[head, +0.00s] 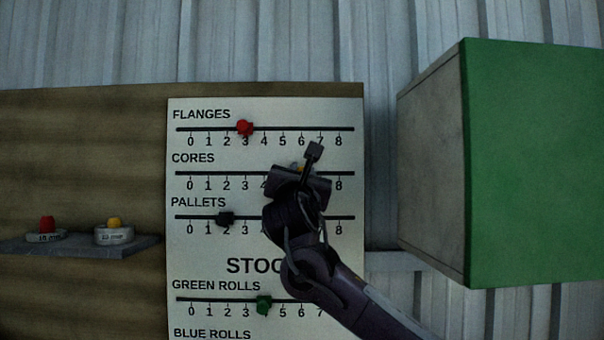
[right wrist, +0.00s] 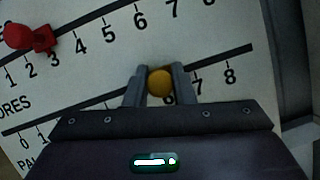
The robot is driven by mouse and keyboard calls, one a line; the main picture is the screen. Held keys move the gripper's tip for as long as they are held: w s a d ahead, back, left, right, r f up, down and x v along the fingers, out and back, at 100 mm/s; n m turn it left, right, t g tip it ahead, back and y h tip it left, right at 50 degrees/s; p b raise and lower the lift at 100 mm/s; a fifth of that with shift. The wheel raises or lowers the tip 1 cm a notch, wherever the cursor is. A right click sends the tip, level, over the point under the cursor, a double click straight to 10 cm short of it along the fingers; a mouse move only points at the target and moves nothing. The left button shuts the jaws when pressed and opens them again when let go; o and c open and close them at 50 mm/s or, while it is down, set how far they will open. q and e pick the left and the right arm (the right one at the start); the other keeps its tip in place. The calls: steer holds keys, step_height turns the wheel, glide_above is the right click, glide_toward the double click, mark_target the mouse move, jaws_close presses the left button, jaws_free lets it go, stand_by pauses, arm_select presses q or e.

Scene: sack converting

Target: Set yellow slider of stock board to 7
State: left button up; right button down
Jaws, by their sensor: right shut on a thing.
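The stock board (head: 210,258) is a white panel with several scale rows. The yellow slider (head: 297,168) is on the CORES row, mostly hidden behind my right gripper (head: 307,172) in the head view. In the right wrist view the yellow slider knob (right wrist: 160,83) sits between the two fingers of my right gripper (right wrist: 160,82), which is shut on it. The knob is close to the 6 mark, left of the 7. My left gripper is in neither view.
A red slider (head: 244,128) stands at 3 on FLANGES, a black slider (head: 226,219) near 2 on PALLETS, and a green slider (head: 264,305) near 4 on GREEN ROLLS. A shelf (head: 75,246) is at left. A green-sided box (head: 530,165) juts out at right.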

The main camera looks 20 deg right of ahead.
mark_target(323, 166)
steer(key=shift+d, duration=0.35)
steer(key=d+b, duration=0.1)
steer(key=s+d+b, duration=0.1)
steer(key=d, duration=0.1)
steer(key=shift+s+d, duration=0.1)
steer(key=shift+d, duration=0.15)
steer(key=c, duration=1.3)
jaws_free()
steer(key=shift+a, duration=0.25)
steer(key=shift+c, duration=0.2)
steer(key=shift+o, duration=0.7)
steer(key=shift+d, duration=0.15)
